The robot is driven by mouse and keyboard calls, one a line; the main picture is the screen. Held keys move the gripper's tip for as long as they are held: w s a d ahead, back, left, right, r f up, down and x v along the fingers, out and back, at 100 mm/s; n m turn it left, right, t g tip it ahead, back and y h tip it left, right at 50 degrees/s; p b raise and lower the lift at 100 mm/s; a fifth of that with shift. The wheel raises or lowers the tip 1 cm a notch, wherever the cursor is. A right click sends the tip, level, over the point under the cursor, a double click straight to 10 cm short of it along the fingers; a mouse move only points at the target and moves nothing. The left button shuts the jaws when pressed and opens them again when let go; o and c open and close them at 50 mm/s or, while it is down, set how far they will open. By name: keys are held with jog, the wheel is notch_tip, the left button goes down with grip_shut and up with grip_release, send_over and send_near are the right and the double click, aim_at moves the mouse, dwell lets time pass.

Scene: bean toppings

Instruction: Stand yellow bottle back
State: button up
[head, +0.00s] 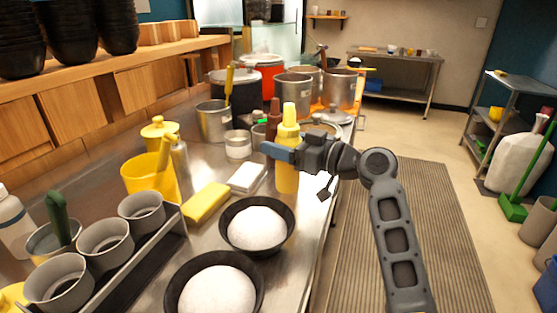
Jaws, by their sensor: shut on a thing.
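The yellow bottle (287,177) is upright at the right side of the metal counter, behind the nearer black bowls. My gripper (279,152) reaches in from the right and is shut on the bottle at its upper body. A blue finger shows on the bottle's left side. The bottle's nozzle points up. I cannot tell whether its base touches the counter. A dark red bottle (273,120) stands just behind it.
Two black bowls with white contents, one of them the farther bowl (233,245), stand in front. A yellow block (206,203) and a white block (248,178) lie left of the bottle. Metal pots (293,90) crowd the back. The counter's right edge is close.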

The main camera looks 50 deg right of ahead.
aim_at(278, 162)
jog(key=shift+w+a+f, duration=0.1)
jog(key=shift+f, duration=0.65)
jog(key=shift+w+a+f, duration=0.15)
jog(key=shift+f, duration=0.6)
jog(key=shift+w+a+f, duration=0.1)
jog(key=shift+f, duration=0.65)
jog(key=shift+f, duration=0.15)
jog(key=o, duration=1)
jog(key=shift+r, duration=0.2)
jog(key=s+d+b, duration=0.1)
jog(key=s+b, duration=0.1)
jog(key=s, duration=1)
jog(key=shift+d, duration=0.4)
jog(key=shift+f, duration=0.1)
